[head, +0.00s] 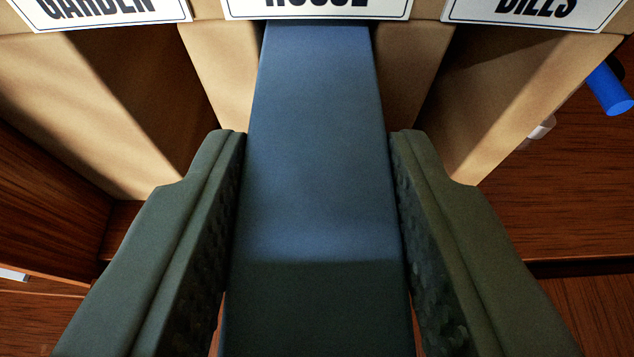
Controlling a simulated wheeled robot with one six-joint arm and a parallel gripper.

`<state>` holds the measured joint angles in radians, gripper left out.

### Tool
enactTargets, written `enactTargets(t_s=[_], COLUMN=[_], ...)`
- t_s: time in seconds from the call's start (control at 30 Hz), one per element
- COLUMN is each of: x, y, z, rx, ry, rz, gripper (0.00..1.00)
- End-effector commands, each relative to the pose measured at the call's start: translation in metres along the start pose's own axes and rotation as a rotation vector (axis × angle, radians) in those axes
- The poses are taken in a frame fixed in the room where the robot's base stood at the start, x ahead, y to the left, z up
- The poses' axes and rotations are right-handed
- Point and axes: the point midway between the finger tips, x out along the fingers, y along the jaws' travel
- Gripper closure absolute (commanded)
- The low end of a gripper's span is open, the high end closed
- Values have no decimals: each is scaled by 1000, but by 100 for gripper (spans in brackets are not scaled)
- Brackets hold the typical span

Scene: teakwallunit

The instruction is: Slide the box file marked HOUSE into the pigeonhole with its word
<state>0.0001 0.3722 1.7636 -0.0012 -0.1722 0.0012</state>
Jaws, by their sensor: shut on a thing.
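The blue box file (318,150) stands between the fingers of my gripper (318,160), which is shut on its two sides. Its far end is inside the middle pigeonhole (410,100), under the white label reading HOUSE (317,8), whose top is cut off. How deep the file reaches is hidden by the label and the opening's top edge. The file's own marking does not show. My fingertips are just in front of the pigeonhole's opening.
The pigeonhole labelled GARDEN (110,10) is on the left, and the one labelled BILLS (535,12) on the right. Both look empty where I can see. A blue cylindrical thing (610,90) and a small white thing (543,128) are at the right, by dark wood.

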Motion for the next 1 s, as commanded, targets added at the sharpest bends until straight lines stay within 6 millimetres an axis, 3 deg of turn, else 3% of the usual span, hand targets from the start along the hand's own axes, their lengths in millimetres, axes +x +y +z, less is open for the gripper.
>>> enactTargets(t_s=[1.0], x=[6], y=[0], z=[-3], rx=[0], ry=[1], rz=[0], gripper=[100])
